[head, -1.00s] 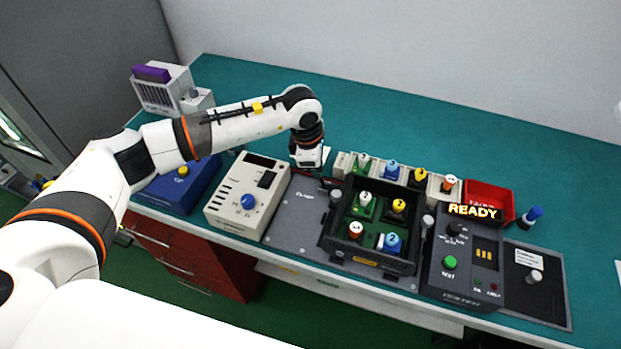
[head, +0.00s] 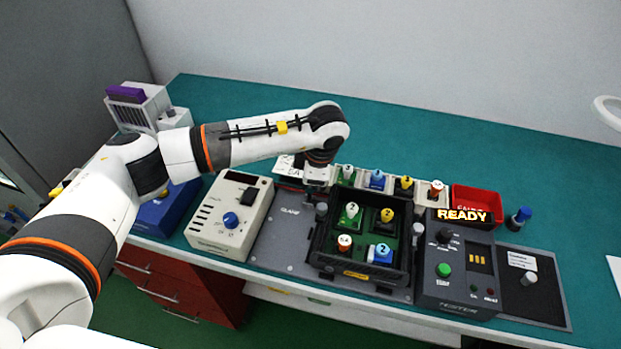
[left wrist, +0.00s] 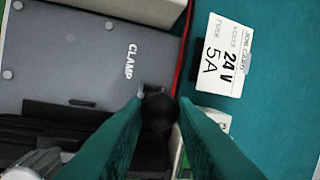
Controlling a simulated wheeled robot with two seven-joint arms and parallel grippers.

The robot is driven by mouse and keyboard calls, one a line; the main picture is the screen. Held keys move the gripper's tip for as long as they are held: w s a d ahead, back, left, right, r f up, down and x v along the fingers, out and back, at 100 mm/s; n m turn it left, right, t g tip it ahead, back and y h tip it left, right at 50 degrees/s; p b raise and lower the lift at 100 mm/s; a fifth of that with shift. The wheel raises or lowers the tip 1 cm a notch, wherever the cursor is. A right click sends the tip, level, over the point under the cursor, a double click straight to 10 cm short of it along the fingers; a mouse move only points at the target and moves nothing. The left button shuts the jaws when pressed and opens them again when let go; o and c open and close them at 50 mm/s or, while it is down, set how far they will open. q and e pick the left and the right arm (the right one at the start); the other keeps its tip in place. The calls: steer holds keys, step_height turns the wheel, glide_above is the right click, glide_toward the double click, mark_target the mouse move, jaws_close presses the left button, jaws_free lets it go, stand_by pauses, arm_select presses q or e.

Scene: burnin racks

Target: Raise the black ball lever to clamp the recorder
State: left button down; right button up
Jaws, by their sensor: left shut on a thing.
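The black ball (left wrist: 158,110) of the lever sits between the two fingers of my left gripper (left wrist: 156,112) in the left wrist view. The gripper is shut on it. In the head view my left gripper (head: 318,186) points down at the back left corner of a black open case (head: 318,236), and hides the ball. The case stands on a grey plate (head: 277,243) marked CLAMP (left wrist: 131,62). It holds several colour-topped parts; I take it to be the recorder. The lever's rod is mostly hidden. My right gripper is not in view.
A dark tester (head: 457,270) reading READY stands right of the case. A cream box with a blue knob (head: 207,222) is on the left. Several colour-topped parts stand in a row behind the case, beside a red bin (head: 478,195). A job card (left wrist: 231,56) lies behind the plate.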

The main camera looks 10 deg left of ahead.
arm_select(q)
steer(key=c, duration=1.2)
jaws_free()
steer(key=b+v, duration=0.3)
steer(key=v, duration=0.9)
steer(key=shift+d+b, duration=0.1)
steer(key=shift+b, duration=0.2)
